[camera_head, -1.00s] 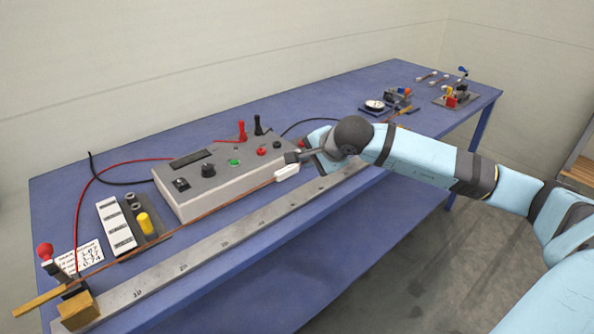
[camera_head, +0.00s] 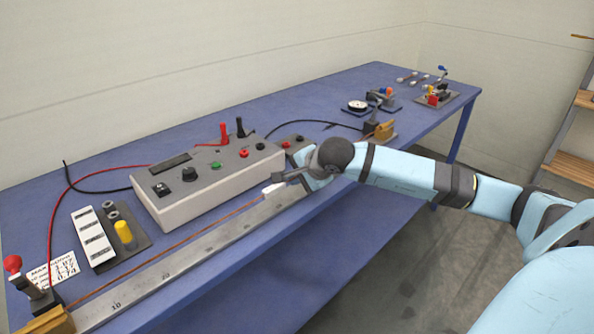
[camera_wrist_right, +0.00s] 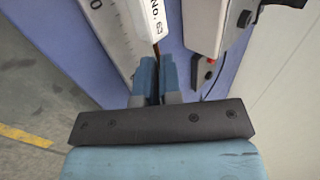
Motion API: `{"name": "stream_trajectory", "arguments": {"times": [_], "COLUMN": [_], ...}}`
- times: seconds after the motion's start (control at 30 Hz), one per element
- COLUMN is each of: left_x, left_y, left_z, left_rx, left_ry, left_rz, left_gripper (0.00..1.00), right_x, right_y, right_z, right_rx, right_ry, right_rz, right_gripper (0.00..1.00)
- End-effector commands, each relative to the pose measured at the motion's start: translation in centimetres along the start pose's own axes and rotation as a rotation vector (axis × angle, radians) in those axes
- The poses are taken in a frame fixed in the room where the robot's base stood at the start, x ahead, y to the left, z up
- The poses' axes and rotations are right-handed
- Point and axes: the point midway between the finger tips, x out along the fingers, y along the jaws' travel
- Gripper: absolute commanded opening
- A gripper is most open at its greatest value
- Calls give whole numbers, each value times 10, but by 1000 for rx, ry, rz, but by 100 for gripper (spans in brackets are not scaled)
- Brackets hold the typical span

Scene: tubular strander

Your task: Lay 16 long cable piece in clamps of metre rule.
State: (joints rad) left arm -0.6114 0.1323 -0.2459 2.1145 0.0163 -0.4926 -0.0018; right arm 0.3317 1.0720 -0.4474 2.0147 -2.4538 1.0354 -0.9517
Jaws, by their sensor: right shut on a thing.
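The long cable piece is a thin copper-coloured rod (camera_head: 170,247) with a white tag (camera_head: 273,190); the tag also shows in the wrist view (camera_wrist_right: 150,22). The cable runs along the far edge of the grey metre rule (camera_head: 190,262). Its left end reaches the left clamp (camera_head: 45,320), a wooden block at the lower left; I cannot tell if it sits inside. My right gripper (camera_head: 284,181) is shut on the cable just right of the tag, over the rule's far side. The right clamp (camera_head: 378,131) stands beyond my gripper. My left gripper is not in view.
A grey meter box (camera_head: 205,190) with knobs and red and black plugs stands just behind the rule. A white block on a dark base with a yellow cylinder (camera_head: 124,233) and a paper card (camera_head: 50,272) lie left. Small instruments (camera_head: 437,95) stand at the far right.

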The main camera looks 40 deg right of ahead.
Motion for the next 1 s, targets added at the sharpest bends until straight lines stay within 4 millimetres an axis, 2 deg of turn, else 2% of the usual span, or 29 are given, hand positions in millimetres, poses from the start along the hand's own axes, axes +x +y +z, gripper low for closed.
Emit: {"name": "stream_trajectory", "arguments": {"times": [0.37, 0.4, 0.5, 0.83, 1.0], "left_x": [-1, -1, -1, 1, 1], "left_y": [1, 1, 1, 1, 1], "left_z": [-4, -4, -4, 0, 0], "left_rx": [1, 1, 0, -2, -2], "left_ry": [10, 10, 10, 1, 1], "left_rz": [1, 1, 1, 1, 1], "left_gripper": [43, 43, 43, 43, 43], "right_x": [4, 4, 4, 1, -20], "right_y": [4, 4, 4, 4, 4], "right_z": [0, 0, 0, 0, 0], "right_rx": [0, 0, 0, -1, -4], "right_ry": [-1, -1, -1, 0, 1], "right_rz": [-2, -1, -1, 0, 1], "right_gripper": [0, 12, 35, 35, 35]}}
